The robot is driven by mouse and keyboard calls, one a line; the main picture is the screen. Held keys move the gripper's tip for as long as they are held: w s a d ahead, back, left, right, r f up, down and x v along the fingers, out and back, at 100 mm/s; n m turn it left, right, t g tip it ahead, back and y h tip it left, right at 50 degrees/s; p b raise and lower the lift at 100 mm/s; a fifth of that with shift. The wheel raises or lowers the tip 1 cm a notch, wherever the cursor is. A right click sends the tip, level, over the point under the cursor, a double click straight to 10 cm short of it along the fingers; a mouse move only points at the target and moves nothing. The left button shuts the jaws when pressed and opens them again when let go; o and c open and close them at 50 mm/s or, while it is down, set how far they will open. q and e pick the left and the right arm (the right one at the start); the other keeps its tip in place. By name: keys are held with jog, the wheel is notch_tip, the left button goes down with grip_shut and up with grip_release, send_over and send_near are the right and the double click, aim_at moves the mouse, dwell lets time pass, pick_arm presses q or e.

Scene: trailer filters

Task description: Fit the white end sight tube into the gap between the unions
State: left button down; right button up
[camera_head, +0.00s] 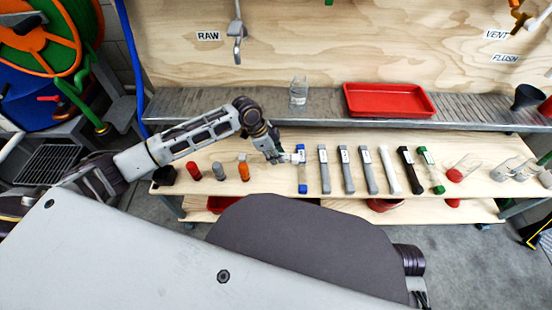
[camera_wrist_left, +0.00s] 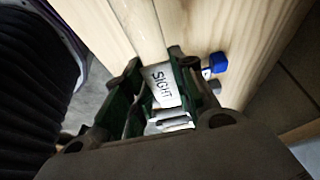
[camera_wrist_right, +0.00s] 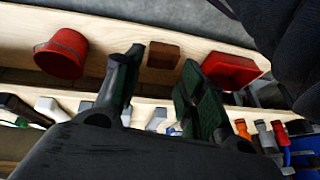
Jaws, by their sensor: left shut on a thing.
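My right gripper (camera_wrist_right: 160,75) is open and empty in the right wrist view. I cannot make out the unions.
Grey tagged pieces (camera_head: 347,170), a black one (camera_head: 410,170) and a green-ended tube (camera_head: 431,171) lie along the shelf (camera_head: 270,183). A red tray (camera_head: 389,100) and clear jar (camera_head: 298,92) stand on the metal ledge behind. A red bucket (camera_wrist_right: 62,53) shows below.

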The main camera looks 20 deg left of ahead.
pick_arm(q)
notch_tip(320, 180, up, 7)
jog(key=shift+f+p, duration=0.1)
jog(key=shift+p, duration=0.95)
jog(key=shift+r+p, duration=0.65)
jog(key=shift+r, duration=1.8)
pick_arm(e)
jog(key=shift+s+d+r+g+h, duration=0.25)
jog(key=shift+d+r+g+h, duration=0.1)
jog(key=shift+d+r, duration=0.25)
jog(key=shift+s+d+r+g+h, duration=0.25)
jog(key=shift+d+r+g, duration=0.15)
jog(key=shift+r, duration=0.3)
jog(key=shift+w+r, duration=0.2)
